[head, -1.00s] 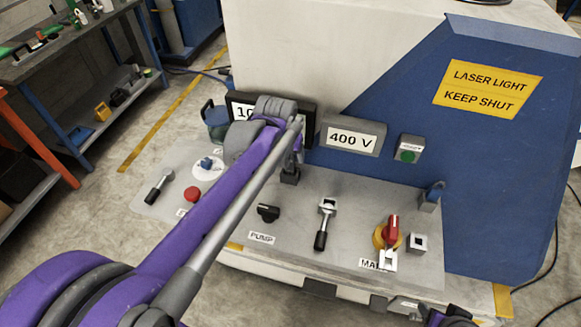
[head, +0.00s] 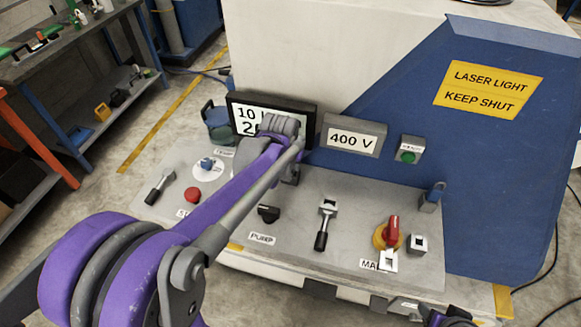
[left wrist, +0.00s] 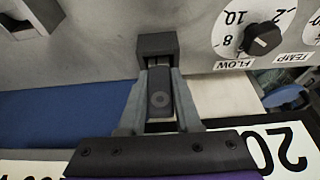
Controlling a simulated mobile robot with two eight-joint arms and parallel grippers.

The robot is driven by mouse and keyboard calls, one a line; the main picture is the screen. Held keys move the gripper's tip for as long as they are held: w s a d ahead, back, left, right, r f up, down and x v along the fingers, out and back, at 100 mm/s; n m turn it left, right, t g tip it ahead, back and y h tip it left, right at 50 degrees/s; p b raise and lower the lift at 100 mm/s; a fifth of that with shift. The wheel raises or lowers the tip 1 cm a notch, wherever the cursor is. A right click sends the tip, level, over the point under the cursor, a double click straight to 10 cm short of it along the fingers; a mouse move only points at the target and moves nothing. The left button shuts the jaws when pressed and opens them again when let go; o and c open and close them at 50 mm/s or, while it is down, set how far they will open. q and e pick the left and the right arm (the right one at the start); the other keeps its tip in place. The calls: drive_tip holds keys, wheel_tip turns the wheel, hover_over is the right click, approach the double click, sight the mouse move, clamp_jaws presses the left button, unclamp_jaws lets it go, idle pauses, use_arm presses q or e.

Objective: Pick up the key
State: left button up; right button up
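In the left wrist view the key (left wrist: 161,98) shows as a dark grey fob with a round mark, standing out from a small black block (left wrist: 157,48). My left gripper (left wrist: 161,82) is at the key, with one grey finger on each side of the fob. The fingers look very near its sides, but I cannot see whether they touch it. In the head view my left gripper (head: 283,150) is over the back of the panel and hides the key. My right gripper (head: 408,304) is only partly in view at the bottom edge; its fingers are unclear.
The grey panel (head: 335,262) carries a red button (head: 192,195), a black PUMP knob (head: 268,213), levers (head: 321,238) and a red-yellow main switch (head: 389,235). The display (head: 247,101) and 400 V sign (head: 351,138) stand behind. A FLOW dial (left wrist: 262,38) is close beside the left gripper.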

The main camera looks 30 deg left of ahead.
use_arm(q)
clamp_jaws()
drive_tip(key=shift+r, duration=0.1)
